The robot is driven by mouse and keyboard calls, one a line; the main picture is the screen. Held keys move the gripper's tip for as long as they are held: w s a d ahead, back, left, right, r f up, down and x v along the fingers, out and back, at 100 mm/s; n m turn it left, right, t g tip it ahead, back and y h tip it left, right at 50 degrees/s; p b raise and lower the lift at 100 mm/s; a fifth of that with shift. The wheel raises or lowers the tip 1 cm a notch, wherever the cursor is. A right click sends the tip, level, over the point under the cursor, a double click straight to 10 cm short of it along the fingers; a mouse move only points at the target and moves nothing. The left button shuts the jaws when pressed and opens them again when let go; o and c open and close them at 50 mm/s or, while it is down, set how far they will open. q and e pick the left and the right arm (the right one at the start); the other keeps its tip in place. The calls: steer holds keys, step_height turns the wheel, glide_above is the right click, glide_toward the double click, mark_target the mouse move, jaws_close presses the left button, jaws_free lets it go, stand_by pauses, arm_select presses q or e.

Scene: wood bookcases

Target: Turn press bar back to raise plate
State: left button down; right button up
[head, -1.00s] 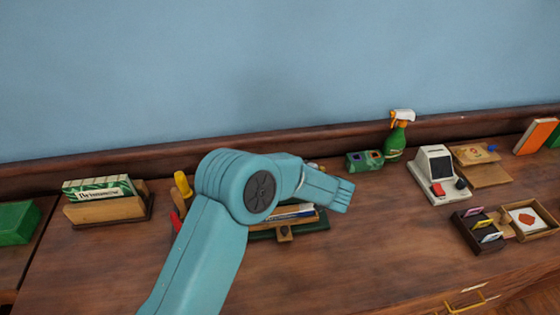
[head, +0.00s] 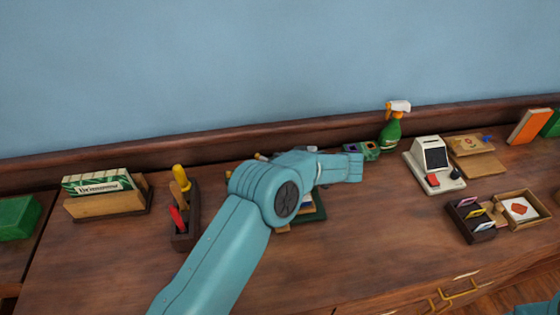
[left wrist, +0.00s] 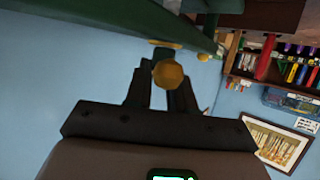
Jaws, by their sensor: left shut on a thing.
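The press is mostly hidden behind my left arm in the head view; part of its dark green base (head: 318,207) shows. In the left wrist view a green press beam (left wrist: 110,22) crosses the top. My left gripper (left wrist: 163,85) is shut on a round brass knob (left wrist: 168,74), which looks like the end of the press bar. The rest of the bar is hard to make out. In the head view the left gripper's fingers are hidden. The plate cannot be made out. My right gripper is not in view.
Left of the press stand a tool holder (head: 186,218) with yellow and red handles and a card rack (head: 107,206). To the right are a spray bottle (head: 390,134), a white card machine (head: 430,165) and an open box (head: 528,215). The desk front (head: 340,270) is clear.

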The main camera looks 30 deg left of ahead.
arm_select(q)
steer(key=shift+a+r, duration=0.2)
steer(key=c, duration=1)
jaws_free()
steer(key=shift+o, duration=0.2)
steer(key=shift+a+f, duration=0.15)
steer(key=shift+d, duration=0.35)
steer(key=w+b+v, duration=0.1)
steer(key=b+v, duration=0.1)
steer(key=v, duration=1.3)
steer(key=shift+s+d+r, duration=0.25)
steer(key=shift+s+r, duration=0.1)
steer(key=shift+s, duration=0.15)
